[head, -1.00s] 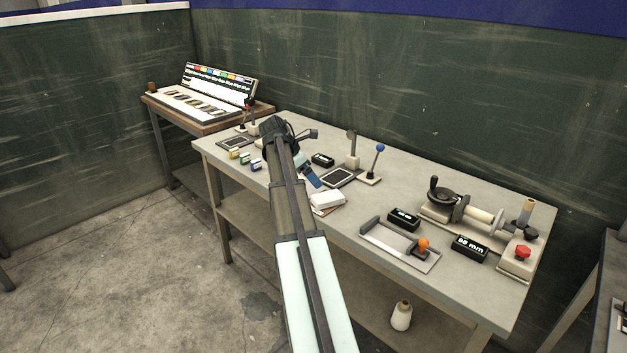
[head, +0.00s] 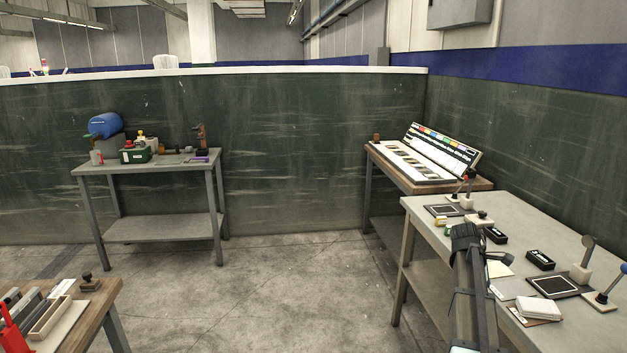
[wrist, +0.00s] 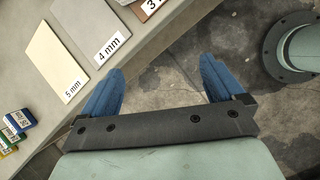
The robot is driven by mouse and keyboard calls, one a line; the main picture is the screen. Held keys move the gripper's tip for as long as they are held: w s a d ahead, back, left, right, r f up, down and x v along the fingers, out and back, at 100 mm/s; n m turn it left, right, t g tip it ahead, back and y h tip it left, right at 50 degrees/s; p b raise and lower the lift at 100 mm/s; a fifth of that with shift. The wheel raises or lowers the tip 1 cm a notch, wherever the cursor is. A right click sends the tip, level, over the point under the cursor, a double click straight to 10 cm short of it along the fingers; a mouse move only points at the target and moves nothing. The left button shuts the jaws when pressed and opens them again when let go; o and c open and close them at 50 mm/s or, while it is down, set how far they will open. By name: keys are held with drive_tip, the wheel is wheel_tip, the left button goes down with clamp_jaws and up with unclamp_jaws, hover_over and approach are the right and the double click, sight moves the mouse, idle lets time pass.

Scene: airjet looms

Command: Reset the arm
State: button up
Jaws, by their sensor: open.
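My arm (head: 470,290) rises at the lower right of the head view, in front of the long grey workbench (head: 409,222). Its fingers cannot be made out there. In the wrist view my gripper (wrist: 160,87) is open, with two blue fingers spread wide apart and nothing between them. The left finger lies over the bench edge, beside a pale card marked 5 mm (wrist: 52,70) and a grey card marked 4 mm (wrist: 88,30). The right finger is over bare concrete floor.
Small coloured boxes (wrist: 14,125) sit on the bench near the gripper. A white pad (head: 539,307) and a dark-framed plate (head: 555,285) lie farther right. A sample board (head: 415,165) stands on a side table. Another table (head: 150,165) is at left. The floor between is clear.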

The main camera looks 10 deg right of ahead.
drive_tip(key=a+f+m+t+y, duration=0.1)
drive_tip(key=a+f+m, duration=0.2)
drive_tip(key=a+f, duration=0.95)
drive_tip(key=s+a+f+m+y, duration=0.1)
drive_tip(key=s+a+f+m, duration=0.3)
drive_tip(key=a, duration=0.6)
drive_tip(key=s+a+f+m+y, duration=0.2)
drive_tip(key=s+a+f, duration=0.1)
drive_tip(key=a+f, duration=0.5)
drive_tip(key=s+a+f+m+y, duration=0.1)
drive_tip(key=s+a+f+m, duration=0.25)
drive_tip(key=a, duration=0.75)
drive_tip(key=s+f+g, duration=0.3)
drive_tip(key=s+f, duration=0.7)
drive_tip(key=s, duration=0.4)
drive_tip(key=s+f+g, duration=0.3)
drive_tip(key=s+f, duration=0.7)
drive_tip(key=s, duration=0.5)
drive_tip(key=shift+f+n, duration=0.3)
drive_tip(key=shift+n, duration=0.05)
drive_tip(key=shift+s, duration=0.1)
